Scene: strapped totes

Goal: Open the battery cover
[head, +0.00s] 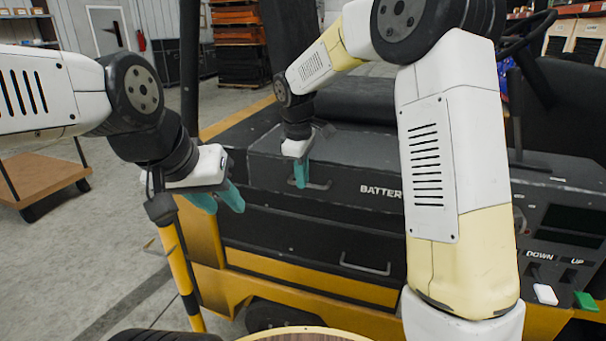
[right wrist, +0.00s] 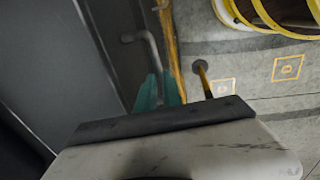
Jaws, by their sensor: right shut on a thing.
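The battery cover (head: 350,183) is a dark box-like lid on the truck body, lettered "BATTERY" on its front face, and it looks down. My right gripper (head: 301,174) has teal fingers and is shut on the cover's handle (head: 321,185). In the right wrist view the handle (right wrist: 149,45) is a bent grey bar running down to the teal fingertips (right wrist: 158,92). The cover's dark face (right wrist: 45,60) fills the left of that view. My left gripper (head: 219,200) hangs in front of the truck's left end, open and empty, apart from the cover.
A lower dark panel with a metal handle (head: 364,267) sits under the cover. A yellow-black post (head: 179,265) stands below my left gripper. Labelled controls (head: 555,265) and a steering wheel (head: 528,32) are at right. A wooden cart (head: 40,172) stands at far left.

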